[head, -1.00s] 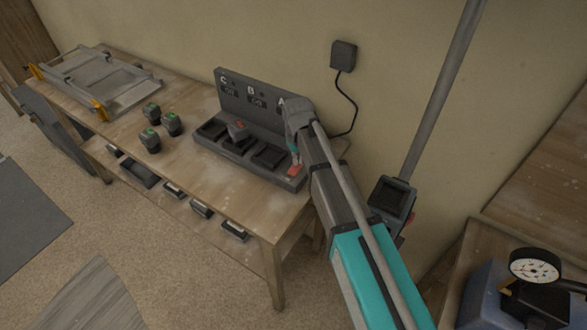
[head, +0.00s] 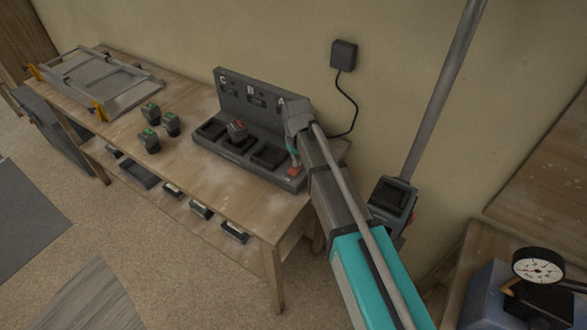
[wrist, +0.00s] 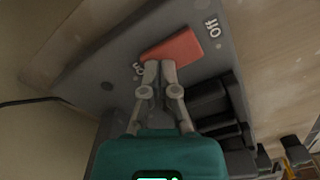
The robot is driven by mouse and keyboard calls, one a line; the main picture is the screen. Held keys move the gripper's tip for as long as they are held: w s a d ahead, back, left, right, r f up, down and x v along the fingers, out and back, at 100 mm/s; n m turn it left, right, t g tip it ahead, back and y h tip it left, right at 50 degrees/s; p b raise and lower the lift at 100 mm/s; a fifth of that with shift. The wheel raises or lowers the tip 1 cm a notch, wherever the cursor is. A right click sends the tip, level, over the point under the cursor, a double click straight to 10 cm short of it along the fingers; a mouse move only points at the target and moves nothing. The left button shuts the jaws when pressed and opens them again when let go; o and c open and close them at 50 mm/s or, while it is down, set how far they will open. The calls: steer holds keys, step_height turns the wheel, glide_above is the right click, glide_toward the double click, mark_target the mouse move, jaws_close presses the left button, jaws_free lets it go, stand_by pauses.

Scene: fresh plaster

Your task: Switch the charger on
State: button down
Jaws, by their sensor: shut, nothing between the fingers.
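The dark charger (head: 222,147) stands on the wooden table against the wall, with bays under the letters C, B and A. Its red rocker switch (head: 294,171) is at the right front corner and also shows in the wrist view (wrist: 178,46), between the printed words Off on the right and On on the left. My gripper (wrist: 160,68) is shut and empty, its fingertips at the On-side end of the switch and seemingly touching it. In the head view my gripper (head: 294,163) is just above the switch. Which way the rocker is tilted I cannot tell.
Three green-marked batteries (head: 151,111) (head: 171,124) (head: 149,140) stand on the table to the left. A clamped frame (head: 110,85) lies farther left. A wall plug (head: 343,55) has a cable running behind my arm.

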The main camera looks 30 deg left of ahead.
steer(key=shift+r+p, duration=3.5)
steer(key=shift+s, duration=0.1)
